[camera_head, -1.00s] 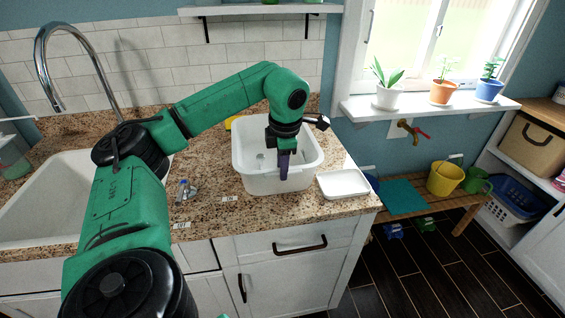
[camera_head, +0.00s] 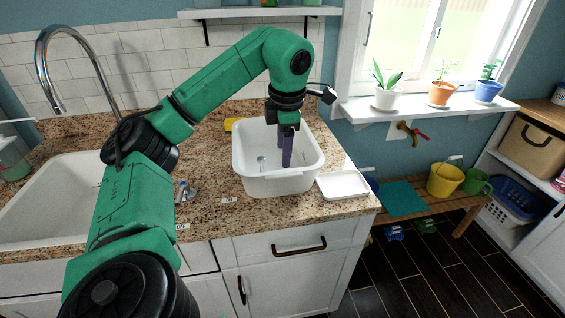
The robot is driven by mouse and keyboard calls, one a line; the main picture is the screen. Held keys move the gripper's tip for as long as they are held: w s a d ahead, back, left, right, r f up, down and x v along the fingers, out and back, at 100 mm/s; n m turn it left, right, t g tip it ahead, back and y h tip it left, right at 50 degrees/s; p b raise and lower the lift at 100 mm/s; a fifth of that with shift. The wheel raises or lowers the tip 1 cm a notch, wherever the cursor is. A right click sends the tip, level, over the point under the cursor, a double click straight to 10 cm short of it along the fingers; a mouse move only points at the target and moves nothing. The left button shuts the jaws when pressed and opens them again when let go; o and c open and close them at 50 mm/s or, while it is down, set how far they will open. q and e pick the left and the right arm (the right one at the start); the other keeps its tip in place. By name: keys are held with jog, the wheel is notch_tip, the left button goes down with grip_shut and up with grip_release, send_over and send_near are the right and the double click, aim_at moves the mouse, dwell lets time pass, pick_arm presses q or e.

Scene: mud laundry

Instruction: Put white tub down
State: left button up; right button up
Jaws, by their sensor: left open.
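The white tub (camera_head: 262,187) stands upright on the granite counter (camera_head: 212,165), left of a small white tray. My left gripper (camera_head: 284,158) is open, its dark fingers pointing down. In the picture the fingers overlap the tub's opening and its inside. I cannot tell how deep they reach, but they hold nothing that I can see. The tub's back right part is partly hidden behind the gripper. My right gripper is not in view.
The white tray (camera_head: 343,184) lies at the counter's right end. A sink (camera_head: 45,200) with a tall faucet (camera_head: 42,70) is at the left. A small metal item (camera_head: 185,192) lies left of the tub. A yellow thing (camera_head: 232,124) is behind it.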

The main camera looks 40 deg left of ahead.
pick_arm(q)
jog(key=r+p, duration=0.1)
jog(key=r, duration=0.2)
jog(key=r+p, duration=0.1)
jog(key=r, duration=0.1)
jog(key=shift+s+d+r+p, duration=0.1)
jog(key=shift+s+d+p, duration=0.2)
jog(key=shift+d, duration=0.1)
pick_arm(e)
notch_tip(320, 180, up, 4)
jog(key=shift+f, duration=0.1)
pick_arm(q)
jog(key=shift+w, duration=0.1)
jog(key=shift+d, duration=0.1)
